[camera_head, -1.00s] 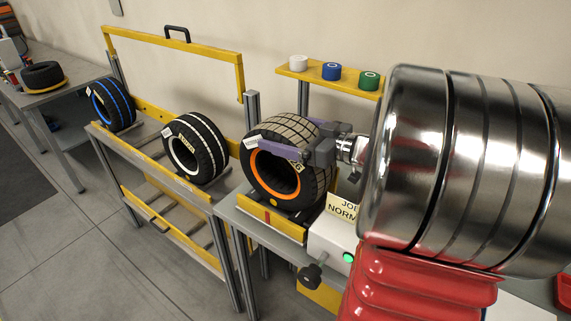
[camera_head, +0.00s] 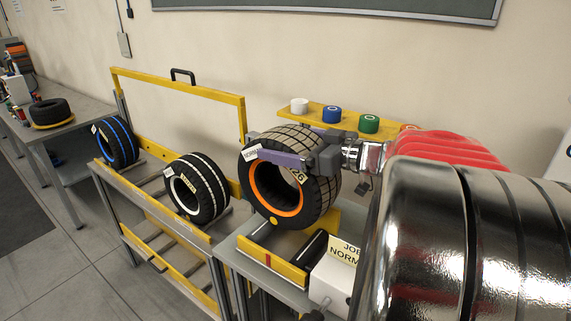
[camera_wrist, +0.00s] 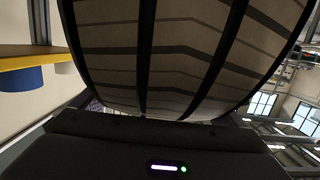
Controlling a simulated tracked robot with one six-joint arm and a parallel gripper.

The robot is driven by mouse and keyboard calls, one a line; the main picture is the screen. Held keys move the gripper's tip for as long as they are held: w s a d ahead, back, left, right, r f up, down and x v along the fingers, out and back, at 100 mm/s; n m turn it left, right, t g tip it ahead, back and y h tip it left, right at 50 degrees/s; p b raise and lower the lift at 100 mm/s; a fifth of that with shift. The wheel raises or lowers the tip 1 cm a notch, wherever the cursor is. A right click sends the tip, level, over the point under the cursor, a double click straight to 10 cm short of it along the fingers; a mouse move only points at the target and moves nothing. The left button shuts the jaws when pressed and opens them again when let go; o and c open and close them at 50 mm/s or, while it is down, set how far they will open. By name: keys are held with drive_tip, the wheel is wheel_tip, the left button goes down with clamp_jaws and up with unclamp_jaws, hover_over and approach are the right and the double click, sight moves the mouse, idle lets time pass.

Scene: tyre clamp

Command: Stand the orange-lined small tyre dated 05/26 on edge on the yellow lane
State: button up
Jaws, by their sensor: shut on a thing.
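The orange-lined tyre (camera_head: 277,212) is upright in the head view, its orange-ringed side facing the camera. It has a white tag, a yellow dot and a yellow label partly covered by a finger; I cannot read the full date. My gripper (camera_head: 300,155) is shut on its upper part, a purple finger across the near side; the far finger is mostly hidden. The tyre hangs just above a yellow-fronted cradle (camera_head: 262,258). In the wrist view its grooved tread (camera_wrist: 190,60) fills the top. Which yellow surface is the lane is unclear.
A yellow-railed rack (camera_head: 150,205) at left holds a white-lined tyre (camera_head: 210,185) and a blue-lined tyre (camera_head: 118,142). A tyre (camera_head: 50,108) lies on the far-left table. A yellow shelf (camera_head: 290,115) with tape rolls is behind. A white box (camera_head: 335,280) stands right of the cradle.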

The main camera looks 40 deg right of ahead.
wheel_tip(320, 180, up, 10)
drive_tip(key=shift+f, duration=0.2)
idle(0.8)
